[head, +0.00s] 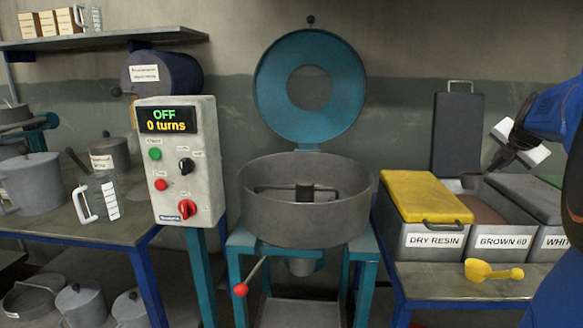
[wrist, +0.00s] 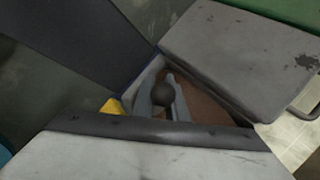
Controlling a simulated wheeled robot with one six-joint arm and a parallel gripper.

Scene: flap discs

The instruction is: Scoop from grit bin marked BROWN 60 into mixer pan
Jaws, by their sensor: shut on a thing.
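The grit bin marked BROWN 60 (head: 502,242) stands open at the right, with brown grit (head: 478,207) inside. Its dark lid (head: 458,130) stands upright behind it. My gripper (head: 488,169) is above the bin and shut on a small grey scoop (head: 471,181), whose cup hangs over the opening. In the wrist view the gripper fingers (wrist: 166,98) flank a dark round part, seemingly of the scoop, with brown grit (wrist: 207,103) beyond. What is in the cup cannot be seen. The mixer pan (head: 305,215) is at centre, its teal lid (head: 345,85) raised.
The DRY RESIN bin (head: 434,240) has a shut yellow lid, left of the brown bin. The WHITE bin's lid (wrist: 240,60) is shut on the other side. A yellow scoop (head: 492,271) lies on the bench front. The control box (head: 180,165) reads OFF, 0 turns.

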